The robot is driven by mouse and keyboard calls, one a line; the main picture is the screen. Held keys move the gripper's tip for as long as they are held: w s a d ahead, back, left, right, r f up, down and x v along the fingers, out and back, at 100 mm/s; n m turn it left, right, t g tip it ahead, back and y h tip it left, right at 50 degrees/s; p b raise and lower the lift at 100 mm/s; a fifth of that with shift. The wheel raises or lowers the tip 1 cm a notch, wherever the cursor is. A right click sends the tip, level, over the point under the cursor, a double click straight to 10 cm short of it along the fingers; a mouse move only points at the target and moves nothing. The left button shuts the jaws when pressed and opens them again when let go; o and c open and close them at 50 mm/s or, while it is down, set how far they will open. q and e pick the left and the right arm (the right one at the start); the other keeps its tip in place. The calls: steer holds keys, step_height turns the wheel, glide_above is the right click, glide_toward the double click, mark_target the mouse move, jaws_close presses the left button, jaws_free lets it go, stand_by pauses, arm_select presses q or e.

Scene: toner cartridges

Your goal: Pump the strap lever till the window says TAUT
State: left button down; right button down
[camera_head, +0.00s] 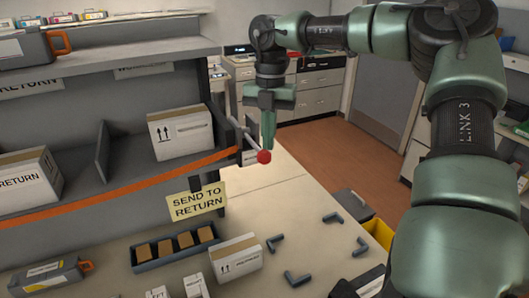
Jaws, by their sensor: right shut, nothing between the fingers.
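An orange strap (130,187) runs across the front of the grey shelf and ends at a grey fitting (247,148) on the shelf's right edge. A lever with a red knob (264,157) sticks out there. My right gripper (268,146) points down with its fingers shut and empty. Its tips are right at the red knob in the picture; I cannot tell whether they touch it. No window wording is readable in this view. My left gripper is not in view.
The shelf holds a white carton (180,131) and a RETURN carton (25,181). A yellow SEND TO RETURN sign (197,202) hangs below the strap. On the table are a dark tray (147,267), a carton (236,258) and several dark angled pieces (298,278).

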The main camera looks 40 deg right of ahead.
mark_target(264, 151)
step_height(264, 151, up, 6)
steer(key=b, duration=0.1)
steer(key=shift+w+d+r+b, duration=0.2)
steer(key=shift+d+b, duration=0.05)
steer(key=shift+b, duration=0.05)
stand_by(1.1)
steer(key=s+a+r+p, duration=0.1)
steer(key=p, duration=0.1)
steer(key=a+r+p, duration=0.1)
steer(key=p, duration=0.2)
steer(key=shift+s+a+r, duration=0.35)
steer(key=shift+s+a, duration=0.05)
steer(key=shift+w+f, duration=0.1)
steer(key=shift+f, duration=0.05)
steer(key=shift+s+a+f, duration=0.15)
steer(key=shift+f, duration=1.55)
steer(key=shift+s+a+f, duration=0.1)
steer(key=shift+f, duration=1.6)
